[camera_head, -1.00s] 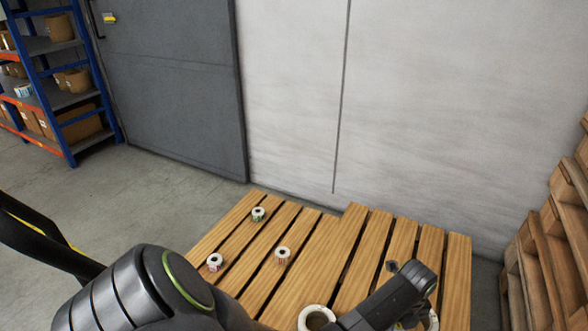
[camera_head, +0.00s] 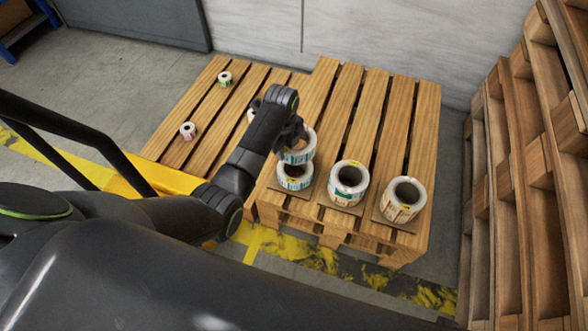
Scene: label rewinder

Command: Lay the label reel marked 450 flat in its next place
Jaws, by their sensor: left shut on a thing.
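My left gripper (camera_head: 291,138) is shut on a white label reel (camera_head: 303,153), held tilted at the front left of the near pallet (camera_head: 318,103). Right below it is another white reel (camera_head: 294,183) with blue and red print, lying flat on a brown card. The held reel overlaps that reel in the view, and I cannot tell whether they touch. The numbers on the reels are too small to read, so I cannot confirm which is 450. My left wrist hides part of the held reel. My right gripper is not in view.
On brown cards to the right lie a middle stack of reels (camera_head: 348,187) and a right one (camera_head: 402,201). Small reels (camera_head: 225,79) (camera_head: 188,131) sit on the left pallet, one partly behind my arm. Stacked pallets (camera_head: 535,160) rise at the right.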

